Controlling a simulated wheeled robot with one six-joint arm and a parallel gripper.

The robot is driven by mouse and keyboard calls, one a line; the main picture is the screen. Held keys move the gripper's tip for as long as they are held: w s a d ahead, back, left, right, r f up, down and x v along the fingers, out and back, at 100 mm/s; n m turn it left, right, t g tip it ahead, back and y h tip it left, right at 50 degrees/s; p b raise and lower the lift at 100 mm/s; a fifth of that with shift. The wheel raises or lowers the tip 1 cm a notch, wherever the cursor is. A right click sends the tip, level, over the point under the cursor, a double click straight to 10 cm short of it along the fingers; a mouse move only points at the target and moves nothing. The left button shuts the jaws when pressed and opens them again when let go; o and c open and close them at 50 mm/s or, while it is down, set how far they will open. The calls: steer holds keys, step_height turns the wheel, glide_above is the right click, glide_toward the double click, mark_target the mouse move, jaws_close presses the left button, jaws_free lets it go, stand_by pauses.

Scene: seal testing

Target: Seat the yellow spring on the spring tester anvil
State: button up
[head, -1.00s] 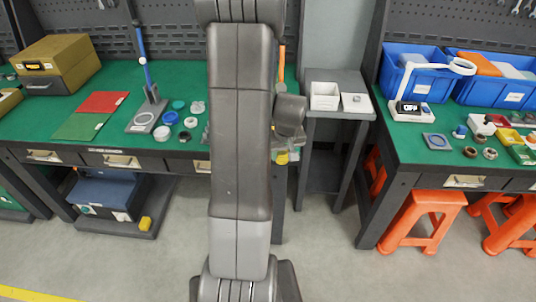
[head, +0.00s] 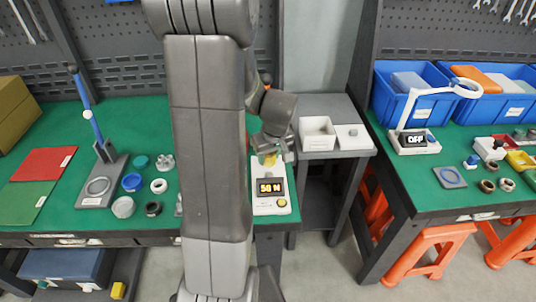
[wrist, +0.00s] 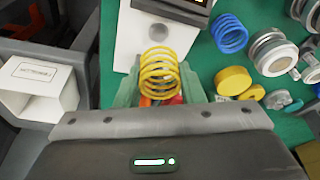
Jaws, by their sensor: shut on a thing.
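The yellow spring (wrist: 158,72) is held upright-looking between the green fingertips of my gripper (wrist: 160,92) in the wrist view. In the head view my gripper (head: 270,150) is at the back end of the white spring tester (head: 268,207), with a small bit of the yellow spring (head: 270,159) showing. The tester display reads 50 N. In the wrist view a round grey disc, seemingly the anvil (wrist: 157,31), lies on the tester just beyond the spring. The spring appears apart from it, but its height above the tester is unclear.
A blue spring (wrist: 230,34) and yellow discs (wrist: 233,80) lie right of the tester in the wrist view. A white labelled bin (wrist: 38,84) stands at left there. In the head view, a stand with a blue post (head: 96,125) and several rings occupy the green bench (head: 60,215).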

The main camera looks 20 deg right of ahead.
mark_target(268, 172)
steer(key=shift+f+b, duration=1.25)
steer(key=shift+f, duration=0.85)
steer(key=shift+f+b, duration=0.4)
steer(key=shift+b, duration=0.05)
steer(key=o, duration=1.1)
steer(key=shift+c, duration=0.2)
steer(key=shift+r, duration=0.1)
steer(key=shift+r+p, duration=1.65)
steer(key=shift+r, duration=0.85)
